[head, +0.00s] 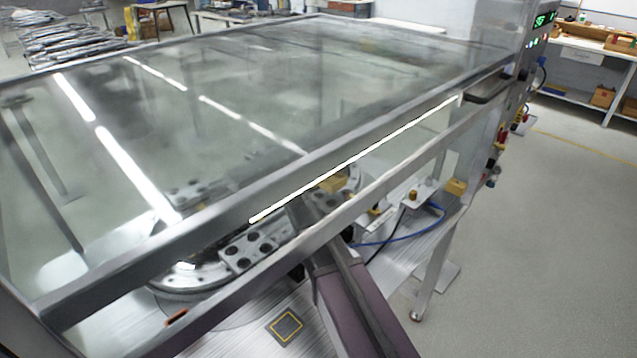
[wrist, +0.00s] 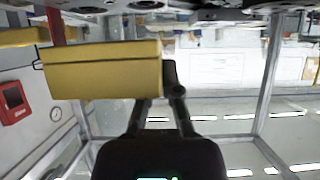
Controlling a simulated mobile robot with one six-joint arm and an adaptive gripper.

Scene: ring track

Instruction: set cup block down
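A grey block with several round dark cups (head: 247,252) sits on the round ring track (head: 190,275) behind the glass in the head view. My gripper (head: 302,212) is just to its right, partly blurred by the glass and frame. In the wrist view my gripper (wrist: 162,85) has its fingers close together. A large yellow block (wrist: 104,76) lies across the left finger and hides its tip. The right fingertip is at the block's right end. I cannot tell whether the fingers hold it. A small yellow block (head: 333,182) shows just beyond my gripper in the head view.
The glass cover (head: 300,80) and its metal frame rail (head: 350,205) lie over my arm. Another yellow block (head: 455,187) and a blue cable (head: 400,240) are to the right. A dark square with a yellow outline (head: 287,327) marks the bare metal table in front.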

